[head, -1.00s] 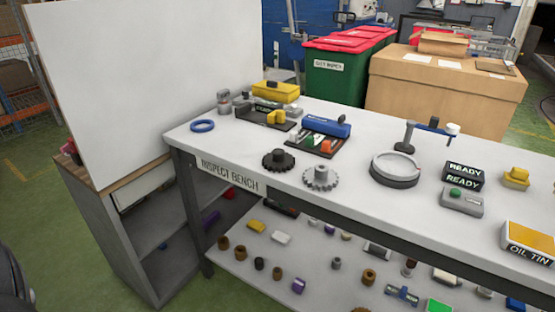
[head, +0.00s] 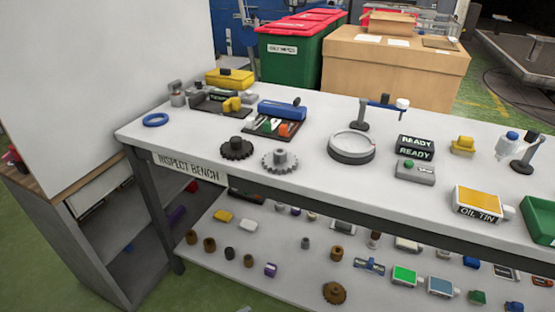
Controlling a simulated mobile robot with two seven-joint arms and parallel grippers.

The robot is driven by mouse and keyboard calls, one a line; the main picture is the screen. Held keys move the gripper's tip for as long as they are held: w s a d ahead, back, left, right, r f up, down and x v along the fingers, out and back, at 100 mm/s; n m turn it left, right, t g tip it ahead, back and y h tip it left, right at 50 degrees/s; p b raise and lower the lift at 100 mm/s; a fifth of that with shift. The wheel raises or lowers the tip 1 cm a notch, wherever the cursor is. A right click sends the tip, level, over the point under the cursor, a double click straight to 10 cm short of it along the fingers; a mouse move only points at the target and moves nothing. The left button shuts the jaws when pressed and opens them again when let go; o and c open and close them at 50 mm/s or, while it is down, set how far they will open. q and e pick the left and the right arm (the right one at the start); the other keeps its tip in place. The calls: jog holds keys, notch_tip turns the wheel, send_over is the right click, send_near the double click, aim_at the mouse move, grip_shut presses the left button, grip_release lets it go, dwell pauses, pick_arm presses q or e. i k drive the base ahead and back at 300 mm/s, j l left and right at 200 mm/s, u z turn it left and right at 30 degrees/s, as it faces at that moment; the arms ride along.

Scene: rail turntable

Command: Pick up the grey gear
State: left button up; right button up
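The grey gear (head: 280,160) lies flat near the front edge of the inspect bench (head: 318,111), with teeth around its rim and a raised hub. A black gear (head: 237,148) lies just to its left, with a small gap between them. Neither of my grippers shows in the head view.
A round grey ring fixture (head: 351,147) stands right of the grey gear. Behind the gears is a dark tool tray (head: 262,126). A READY box (head: 415,147) and an oil tin (head: 479,204) stand farther right. The lower shelf (head: 215,247) holds several small parts.

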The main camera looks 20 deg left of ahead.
aim_at(279, 161)
jog(key=i+l, duration=0.45)
jog(key=u, duration=1.35)
jog(key=l, duration=0.1)
